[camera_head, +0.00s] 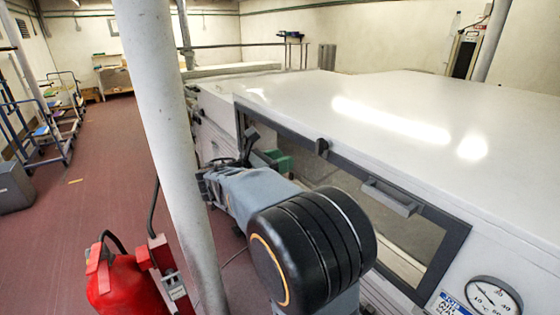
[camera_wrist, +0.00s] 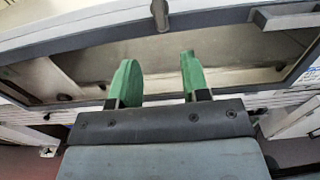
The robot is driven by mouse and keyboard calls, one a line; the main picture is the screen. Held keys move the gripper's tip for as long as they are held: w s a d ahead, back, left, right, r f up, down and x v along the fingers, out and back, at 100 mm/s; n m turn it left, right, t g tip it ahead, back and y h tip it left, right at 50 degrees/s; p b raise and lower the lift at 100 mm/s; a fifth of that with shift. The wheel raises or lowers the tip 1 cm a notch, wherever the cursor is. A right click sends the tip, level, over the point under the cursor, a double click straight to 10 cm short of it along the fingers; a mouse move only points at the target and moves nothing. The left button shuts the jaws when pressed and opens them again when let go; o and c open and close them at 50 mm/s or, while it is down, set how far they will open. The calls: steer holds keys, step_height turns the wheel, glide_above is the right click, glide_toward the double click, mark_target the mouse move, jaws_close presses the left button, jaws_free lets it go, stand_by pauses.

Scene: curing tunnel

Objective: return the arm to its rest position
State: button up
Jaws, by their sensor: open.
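My gripper (camera_wrist: 158,80) shows in the wrist view with its two green fingers apart and nothing between them. In the head view my arm reaches away from me toward the long white curing tunnel (camera_head: 380,105), and part of the green gripper (camera_head: 281,161) shows by the dark-framed window (camera_head: 405,215). In the wrist view the fingers overlap the window opening (camera_wrist: 230,62); I cannot tell how far they are from it.
A pale post (camera_head: 170,130) stands close to the left of my arm. A red fire extinguisher (camera_head: 120,283) is at its foot. The window has a grey handle (camera_head: 392,197), and a round gauge (camera_head: 493,298) is at lower right. Blue trolleys (camera_head: 50,140) stand far left; the red floor between is clear.

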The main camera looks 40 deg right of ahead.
stand_by(0.3)
steer(key=s+a+f+m+y, duration=0.2)
steer(key=a+f+m+y, duration=0.15)
steer(key=f, duration=0.35)
steer(key=s+a+f+m+y, duration=0.2)
steer(key=f+m+y, duration=0.3)
steer(key=f, duration=0.1)
steer(key=s+a+f+m+t+y, duration=0.1)
steer(key=s+a+m+t+y, duration=0.1)
steer(key=a, duration=0.6)
steer(key=s+a+f+m+t+y, duration=0.1)
steer(key=s+a+m+t+y, duration=0.2)
steer(key=s+a+m+y, duration=0.2)
steer(key=shift+s+a+m+t+y, duration=0.15)
steer(key=shift+a+m+t+y, duration=0.15)
steer(key=shift+a+m+y, duration=0.85)
steer(key=shift+a, duration=0.1)
